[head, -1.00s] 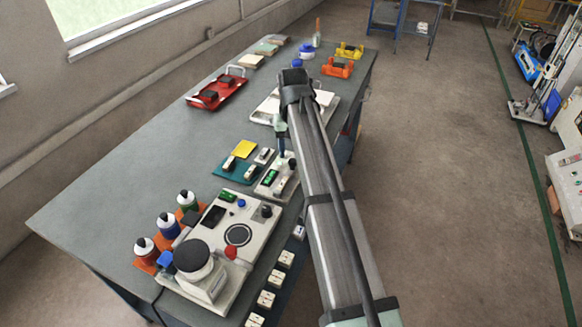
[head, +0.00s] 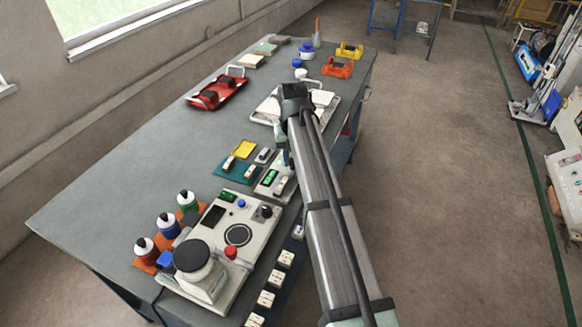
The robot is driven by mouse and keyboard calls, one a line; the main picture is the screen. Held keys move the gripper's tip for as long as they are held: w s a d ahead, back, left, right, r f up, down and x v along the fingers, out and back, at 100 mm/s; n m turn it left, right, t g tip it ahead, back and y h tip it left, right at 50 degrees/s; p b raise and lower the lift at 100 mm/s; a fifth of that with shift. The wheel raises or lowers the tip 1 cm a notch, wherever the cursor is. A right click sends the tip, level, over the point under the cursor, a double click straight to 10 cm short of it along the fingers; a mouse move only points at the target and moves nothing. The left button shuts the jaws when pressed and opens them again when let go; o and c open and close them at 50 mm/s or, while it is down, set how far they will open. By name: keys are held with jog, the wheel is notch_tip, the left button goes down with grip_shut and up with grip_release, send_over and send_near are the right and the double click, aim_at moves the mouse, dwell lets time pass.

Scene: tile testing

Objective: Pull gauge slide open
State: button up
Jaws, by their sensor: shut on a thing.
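The gauge (head: 262,191) is a small pale unit with a green display, near the right edge of the grey bench. My gripper (head: 287,160) is at the far right end of the gauge, low over the bench. Its fingers show only in part, as small dark shapes, because my arm covers the right side. They are shut on what appears to be the gauge slide, which is mostly hidden.
A teal tray (head: 219,171) with small blocks lies left of the gauge. A large white tester (head: 263,229) and several bottles stand nearer. A white tray (head: 262,113) and a red tray (head: 231,91) lie farther back. The bench's middle left is clear.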

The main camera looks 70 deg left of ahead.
jog(key=shift+c, duration=1.3)
jog(key=shift+a, duration=0.1)
jog(key=shift+w+a, duration=0.3)
jog(key=shift+w, duration=0.1)
jog(key=shift+a, duration=0.1)
jog(key=shift+w+a, duration=0.4)
jog(key=shift+w, duration=0.1)
jog(key=o, duration=0.9)
jog(key=shift+c, duration=0.2)
jog(key=shift+r, duration=0.15)
